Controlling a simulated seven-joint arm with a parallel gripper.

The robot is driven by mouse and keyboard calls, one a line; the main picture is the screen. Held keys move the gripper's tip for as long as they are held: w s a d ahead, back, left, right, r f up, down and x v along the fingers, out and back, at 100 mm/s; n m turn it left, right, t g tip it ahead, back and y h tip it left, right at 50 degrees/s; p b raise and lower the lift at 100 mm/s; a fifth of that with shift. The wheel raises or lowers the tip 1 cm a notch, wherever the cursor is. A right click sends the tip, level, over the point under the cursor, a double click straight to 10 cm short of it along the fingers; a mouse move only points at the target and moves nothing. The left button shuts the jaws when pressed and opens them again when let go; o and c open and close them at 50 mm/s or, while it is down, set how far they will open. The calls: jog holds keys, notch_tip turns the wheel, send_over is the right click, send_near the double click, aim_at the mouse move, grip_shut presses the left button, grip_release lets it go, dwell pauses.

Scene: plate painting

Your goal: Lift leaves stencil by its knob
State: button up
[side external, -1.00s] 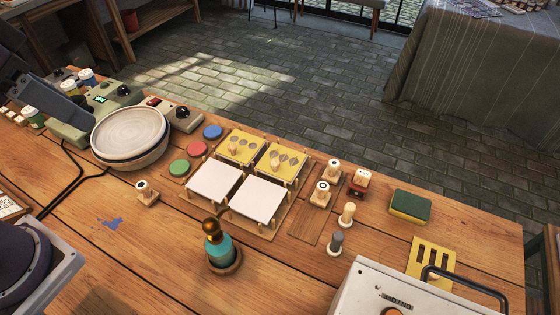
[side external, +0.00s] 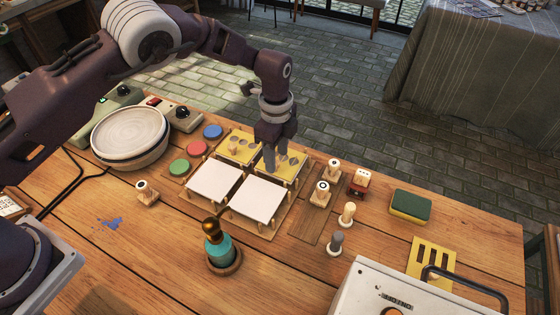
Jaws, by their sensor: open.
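The yellow stencil (side external: 294,164) at the back right of the wooden rack has grey cutouts that look like leaves, though they are small and partly covered. It lies flat in its place among small wooden pegs. My gripper (side external: 274,168) points straight down over this stencil, with its fingertips low at the knob. The fingers hide the knob, so I cannot tell whether they touch it. The gripper is open. A second yellow stencil (side external: 251,151) with rounder cutouts and a light knob lies just to its left.
Two white square tiles (side external: 214,181) lie in front of the stencils. Paint discs (side external: 197,147) and a plate on a wheel (side external: 130,133) are left. Stamps (side external: 323,190) and a sponge (side external: 410,206) are right. A teal bottle (side external: 219,247) stands in front. A striped stencil (side external: 431,258) lies front right.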

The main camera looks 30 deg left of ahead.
aim_at(281, 157)
notch_tip(281, 157, down, 4)
jog(key=shift+a+r, duration=0.15)
jog(key=shift+r, duration=0.1)
grip_shut()
